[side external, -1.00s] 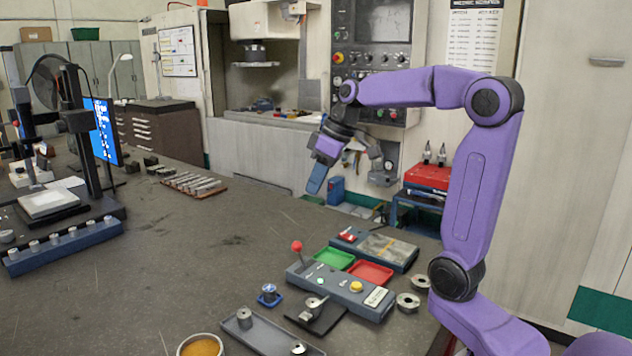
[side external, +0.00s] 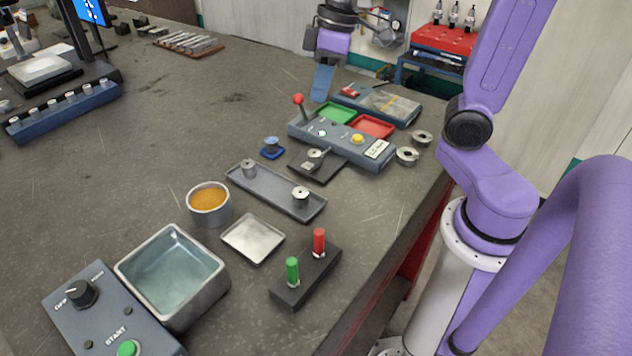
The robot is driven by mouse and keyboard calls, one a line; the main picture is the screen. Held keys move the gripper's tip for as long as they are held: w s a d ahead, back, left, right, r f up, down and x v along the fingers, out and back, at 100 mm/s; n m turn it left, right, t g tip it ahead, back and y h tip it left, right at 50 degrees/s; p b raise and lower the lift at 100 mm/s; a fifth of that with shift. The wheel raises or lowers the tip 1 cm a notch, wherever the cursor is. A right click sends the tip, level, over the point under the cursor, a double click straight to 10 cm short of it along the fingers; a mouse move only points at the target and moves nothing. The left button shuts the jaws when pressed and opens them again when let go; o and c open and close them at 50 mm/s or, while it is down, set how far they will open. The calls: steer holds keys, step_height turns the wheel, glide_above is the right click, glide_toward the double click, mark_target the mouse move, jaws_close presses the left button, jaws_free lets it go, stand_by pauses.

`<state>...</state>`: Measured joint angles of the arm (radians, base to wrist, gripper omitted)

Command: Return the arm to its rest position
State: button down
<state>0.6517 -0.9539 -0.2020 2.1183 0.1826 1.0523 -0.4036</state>
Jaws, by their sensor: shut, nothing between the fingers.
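My gripper (side external: 320,97) is near the top of the side external view, at the end of my purple arm. Its blue fingers are shut with nothing between them and point down. In the picture they appear just right of the red-knobbed lever on the grey-blue control box (side external: 345,147) and left of the flat instrument box (side external: 385,103). How high they are above the table is hard to tell. The upper part of my arm is cut off by the top edge.
Behind the control box are a green tray (side external: 337,112) and a red tray (side external: 373,126). Nearer stand a long grey tray (side external: 275,195), an orange-filled cup (side external: 209,213), a metal basin (side external: 180,320) and a red-and-green peg block (side external: 308,277). The table's left-middle is clear.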

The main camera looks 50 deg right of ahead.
steer(key=s+a+f+n+h, duration=0.1)
steer(key=s+f, duration=0.3)
steer(key=s, duration=0.5)
steer(key=s+a+f+n+g+h, duration=0.1)
steer(key=s+f+n, duration=0.3)
steer(key=s, duration=0.5)
steer(key=shift+s+a, duration=0.3)
steer(key=shift+s, duration=0.05)
